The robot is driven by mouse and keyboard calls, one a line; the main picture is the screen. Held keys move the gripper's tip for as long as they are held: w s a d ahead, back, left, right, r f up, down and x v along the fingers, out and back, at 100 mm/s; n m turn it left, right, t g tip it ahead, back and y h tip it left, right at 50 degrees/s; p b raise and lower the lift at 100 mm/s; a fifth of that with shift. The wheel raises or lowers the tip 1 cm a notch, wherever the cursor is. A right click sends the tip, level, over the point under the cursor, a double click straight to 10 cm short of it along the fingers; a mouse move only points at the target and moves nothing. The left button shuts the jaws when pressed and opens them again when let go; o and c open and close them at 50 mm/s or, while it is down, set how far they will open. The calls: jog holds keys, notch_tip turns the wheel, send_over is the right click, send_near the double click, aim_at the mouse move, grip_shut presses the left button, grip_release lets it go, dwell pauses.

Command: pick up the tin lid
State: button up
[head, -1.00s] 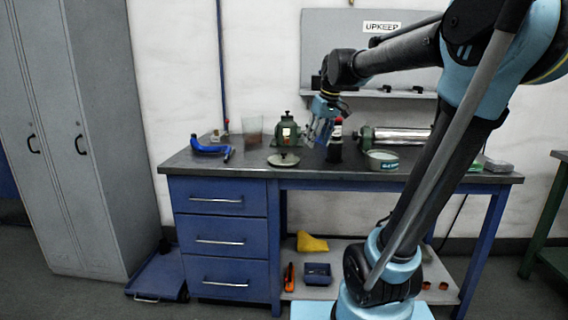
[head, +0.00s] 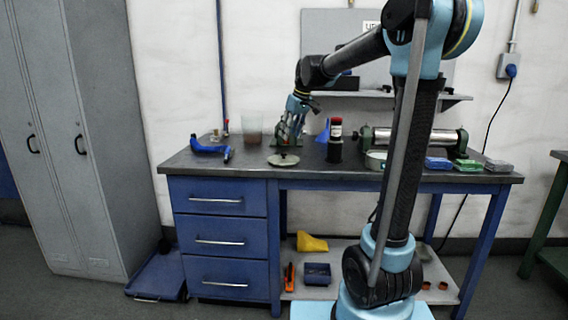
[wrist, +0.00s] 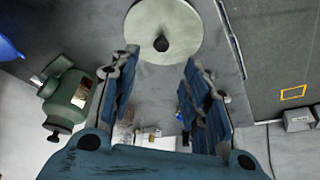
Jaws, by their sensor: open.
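The tin lid (head: 283,160) is a pale round disc with a dark knob, lying flat on the bench top near its front edge. In the wrist view the lid (wrist: 178,16) is at the top middle, just beyond my fingertips. My gripper (head: 291,137) hangs over the bench, above and slightly behind the lid in the head view. In the wrist view my gripper (wrist: 160,62) has its two blue fingers spread, with nothing between them. The open tin (head: 375,160) stands to the right, partly hidden behind my arm.
A green device (wrist: 70,98) stands close beside my gripper. A dark jar with a red top (head: 335,140) is right of the lid, and a blue-handled tool (head: 208,147) is left. A clear beaker (head: 252,129) stands behind. Bench is clear around the lid.

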aim_at(284, 153)
jog(key=x, duration=1)
jog(key=shift+c, duration=0.3)
grip_shut()
